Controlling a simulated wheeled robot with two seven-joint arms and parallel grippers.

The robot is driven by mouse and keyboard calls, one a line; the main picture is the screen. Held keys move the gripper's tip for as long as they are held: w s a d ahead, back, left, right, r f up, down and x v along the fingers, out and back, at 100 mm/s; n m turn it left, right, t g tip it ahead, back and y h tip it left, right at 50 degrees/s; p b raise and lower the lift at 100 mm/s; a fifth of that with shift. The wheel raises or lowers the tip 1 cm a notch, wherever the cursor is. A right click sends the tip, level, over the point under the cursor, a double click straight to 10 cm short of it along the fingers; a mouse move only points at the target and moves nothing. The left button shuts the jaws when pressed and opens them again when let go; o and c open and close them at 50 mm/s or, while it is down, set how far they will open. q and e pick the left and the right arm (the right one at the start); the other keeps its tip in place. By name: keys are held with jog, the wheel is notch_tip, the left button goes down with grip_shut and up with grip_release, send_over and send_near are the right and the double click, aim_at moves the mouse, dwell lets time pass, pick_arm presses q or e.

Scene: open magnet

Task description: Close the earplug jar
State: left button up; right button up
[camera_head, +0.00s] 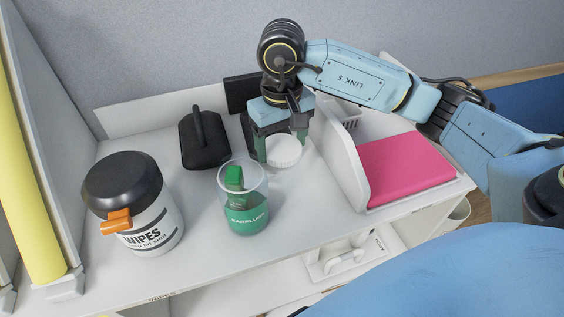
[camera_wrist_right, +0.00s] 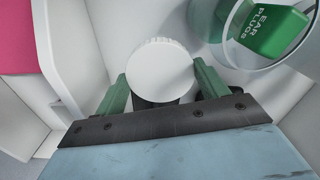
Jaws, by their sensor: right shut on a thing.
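The earplug jar (camera_head: 246,215) is a clear cup with a green "EARPLUGS" label, standing upright on the white counter with its top open. Green packets (camera_head: 235,178) show inside it. In the right wrist view the jar (camera_wrist_right: 233,22) is at the upper right. The white round lid (camera_head: 284,152) is between the fingers of my right gripper (camera_head: 275,150), behind and right of the jar, apart from it. In the right wrist view the gripper (camera_wrist_right: 160,92) is shut on the lid (camera_wrist_right: 160,68). My left gripper is not in view.
A wipes canister (camera_head: 155,222) with a black lid and orange tab stands left of the jar. A black object with a handle (camera_head: 203,145) is behind. A white tray with a pink stack (camera_head: 405,170) stands at the right. The counter front (camera_head: 200,262) is clear.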

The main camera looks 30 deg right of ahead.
aim_at(282, 147)
notch_tip(282, 147, up, 6)
jog(key=shift+r, duration=0.1)
dwell(0.5)
